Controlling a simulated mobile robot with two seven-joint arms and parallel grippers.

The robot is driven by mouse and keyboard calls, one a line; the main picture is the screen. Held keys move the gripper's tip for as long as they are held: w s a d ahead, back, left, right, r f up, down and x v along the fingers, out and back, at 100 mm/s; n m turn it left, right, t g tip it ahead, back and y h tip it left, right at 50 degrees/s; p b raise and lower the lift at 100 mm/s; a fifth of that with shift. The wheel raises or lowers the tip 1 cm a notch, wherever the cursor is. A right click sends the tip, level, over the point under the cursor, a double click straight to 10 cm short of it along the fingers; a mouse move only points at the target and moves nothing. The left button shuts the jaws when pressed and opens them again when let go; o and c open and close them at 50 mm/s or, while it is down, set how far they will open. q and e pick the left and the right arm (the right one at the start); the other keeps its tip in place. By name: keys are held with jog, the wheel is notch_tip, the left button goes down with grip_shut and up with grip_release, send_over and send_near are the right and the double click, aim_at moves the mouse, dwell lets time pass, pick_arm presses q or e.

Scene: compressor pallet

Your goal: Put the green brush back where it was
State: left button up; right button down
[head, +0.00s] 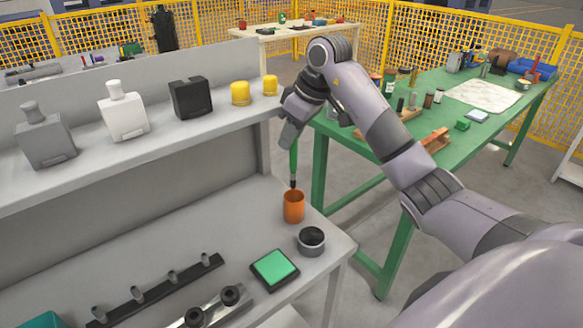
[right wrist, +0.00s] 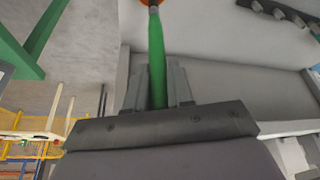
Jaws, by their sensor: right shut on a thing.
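The green brush (head: 293,165) hangs upright in my right gripper (head: 292,137), its dark tip pointing down at the mouth of the orange cup (head: 293,208). The tip is at or just above the cup's rim; I cannot tell whether it is inside. In the right wrist view the green handle (right wrist: 157,62) lies between the two fingers of my right gripper (right wrist: 158,80), which are shut on it. The orange cup (right wrist: 152,2) shows at the top edge there. My left gripper is not in view.
On the grey bench, a dark round container (head: 311,240) and a green-topped pad (head: 274,268) stand near the cup. A black rail (head: 155,291) lies to the left. Bottles and yellow caps (head: 240,93) line the shelf above. A green table (head: 400,150) stands at right.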

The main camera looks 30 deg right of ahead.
aim_at(291, 171)
notch_tip(291, 171, down, 10)
jog(key=shift+r+p, duration=0.2)
jog(key=shift+p, duration=0.1)
jog(key=shift+f, duration=0.1)
jog(key=c, duration=1)
grip_release()
jog(key=v, duration=1.2)
jog(key=shift+s, duration=0.1)
